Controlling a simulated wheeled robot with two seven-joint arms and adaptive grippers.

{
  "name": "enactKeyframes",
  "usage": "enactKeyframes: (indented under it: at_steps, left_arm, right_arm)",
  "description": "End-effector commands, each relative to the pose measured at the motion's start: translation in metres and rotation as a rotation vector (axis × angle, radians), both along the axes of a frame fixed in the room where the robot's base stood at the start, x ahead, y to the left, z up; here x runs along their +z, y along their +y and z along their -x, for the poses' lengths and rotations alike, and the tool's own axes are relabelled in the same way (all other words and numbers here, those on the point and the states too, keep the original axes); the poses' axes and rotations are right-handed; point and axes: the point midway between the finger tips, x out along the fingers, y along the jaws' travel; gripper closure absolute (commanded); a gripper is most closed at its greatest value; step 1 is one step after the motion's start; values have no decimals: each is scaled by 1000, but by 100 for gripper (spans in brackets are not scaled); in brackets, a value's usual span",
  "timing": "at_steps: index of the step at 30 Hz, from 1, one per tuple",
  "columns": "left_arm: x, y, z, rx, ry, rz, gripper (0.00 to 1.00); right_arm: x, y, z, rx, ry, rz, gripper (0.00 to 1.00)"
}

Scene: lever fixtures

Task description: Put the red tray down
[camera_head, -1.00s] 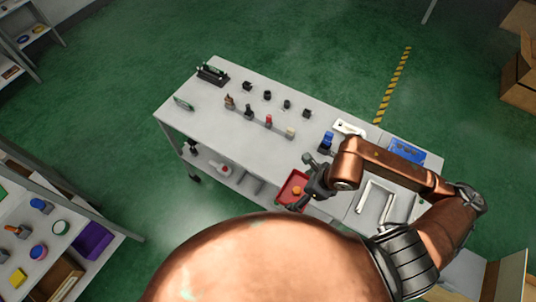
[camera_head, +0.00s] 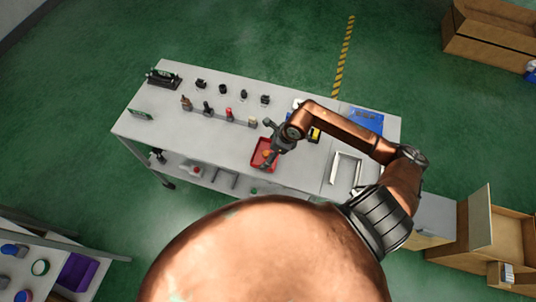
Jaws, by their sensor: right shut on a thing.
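The red tray (camera_head: 259,163) is in the head view, at the front part of the table (camera_head: 225,147), right of its middle. An orange thing lies in the tray. My right gripper (camera_head: 270,152) is at the tray's right side and shut on it; the fingertips are small and partly hidden by the wrist. I cannot tell whether the tray's underside touches the tabletop. My left gripper is not in view.
Several lever fixtures stand behind and left of the tray, including a red one (camera_head: 229,113). A white frame (camera_head: 346,170) and a blue panel (camera_head: 367,121) are on the right. Bare tabletop lies left of the tray.

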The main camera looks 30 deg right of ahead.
Motion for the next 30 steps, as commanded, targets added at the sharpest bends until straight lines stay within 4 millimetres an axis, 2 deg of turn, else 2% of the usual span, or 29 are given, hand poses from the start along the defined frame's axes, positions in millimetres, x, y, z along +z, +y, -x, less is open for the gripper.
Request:
enactKeyframes:
  at_steps: [9,19,20,22,30]
  left_arm:
    - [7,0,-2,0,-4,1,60]
    - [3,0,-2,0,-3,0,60]
    - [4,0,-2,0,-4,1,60]
    - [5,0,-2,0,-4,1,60]
    - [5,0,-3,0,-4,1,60]
  right_arm:
    - [-34,-1,-3,-2,1,-3,32]
    - [-39,-2,-4,0,0,0,32]
    - [-38,-2,-3,-1,0,0,4]
    - [-38,-2,-3,-1,1,0,0]
    - [-37,-2,-3,-1,0,0,0]
